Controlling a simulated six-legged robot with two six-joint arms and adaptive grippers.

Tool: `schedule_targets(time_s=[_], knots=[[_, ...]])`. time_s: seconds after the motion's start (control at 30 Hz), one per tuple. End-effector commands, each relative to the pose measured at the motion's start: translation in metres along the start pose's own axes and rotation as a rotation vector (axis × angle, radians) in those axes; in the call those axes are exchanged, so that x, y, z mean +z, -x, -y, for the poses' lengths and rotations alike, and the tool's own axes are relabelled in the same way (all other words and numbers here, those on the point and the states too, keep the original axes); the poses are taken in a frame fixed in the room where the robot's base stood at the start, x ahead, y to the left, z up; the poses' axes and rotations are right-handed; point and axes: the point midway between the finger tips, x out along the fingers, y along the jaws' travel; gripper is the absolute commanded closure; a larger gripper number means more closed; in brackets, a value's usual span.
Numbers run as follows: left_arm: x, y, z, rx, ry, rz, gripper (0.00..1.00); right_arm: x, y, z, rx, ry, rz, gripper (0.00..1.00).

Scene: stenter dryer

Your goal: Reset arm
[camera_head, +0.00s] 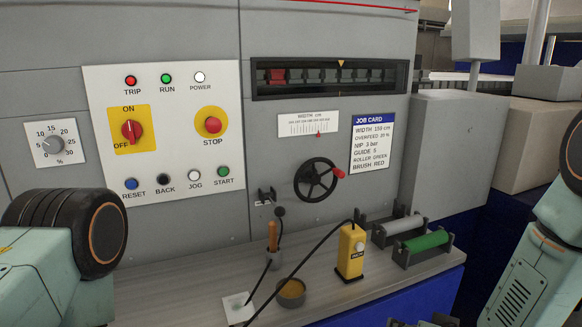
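The control panel (160,185) is on the grey machine face, with a red rotary switch (131,130) on a yellow plate, a red stop button (212,125), and blue reset (131,184), black back, white jog and green start buttons. The red trip lamp (130,81) and green run lamp (166,79) are above. A handwheel (315,180) with a red knob is right of the panel.
A grey shelf (190,287) below holds a yellow pendant (351,252) with a black cable, a wooden-handled tool (272,240), a round tin (291,292), a white pad (238,308), and a grey and a green roller (426,241). A job card (371,143) is on the machine.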

Motion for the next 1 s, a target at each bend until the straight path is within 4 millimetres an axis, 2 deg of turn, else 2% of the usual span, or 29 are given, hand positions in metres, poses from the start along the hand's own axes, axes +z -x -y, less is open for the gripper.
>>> schedule_targets(time_s=[0.03,0.17,0.3,0.4,0.53,0.6,0.7,0.8,1.0], knots=[[0.0,-0.01,0.0,0.0,0.0,0.0,0.6,0.038,0.001,-0.009,0.035,0.023,0.073,0.55],[0.0,-0.023,0.0,0.0,0.0,0.001,0.6,0.121,0.018,-0.029,0.118,0.08,0.256,0.55],[0.0,-0.039,0.0,0.0,0.0,0.001,0.6,0.207,0.049,-0.05,0.194,0.133,0.457,0.55],[0.0,-0.052,0.0,0.0,0.0,0.001,0.6,0.264,0.076,-0.064,0.242,0.159,0.6,0.55],[0.0,-0.07,0.001,0.0,0.0,0.001,0.6,0.326,0.111,-0.079,0.297,0.17,0.752,0.55],[0.0,-0.078,0.001,0.0,0.0,0.001,0.6,0.35,0.123,-0.085,0.309,0.18,0.808,0.55],[0.001,-0.085,0.001,0.0,0.0,0.001,0.6,0.368,0.127,-0.089,0.309,0.194,0.844,0.55],[0.001,-0.087,0.001,0.0,0.0,0.001,0.6,0.375,0.13,-0.09,0.31,0.195,0.858,0.55],[0.0,-0.085,0.001,0.0,0.0,0.0,0.6,0.374,0.13,-0.09,0.31,0.193,0.858,0.55]])
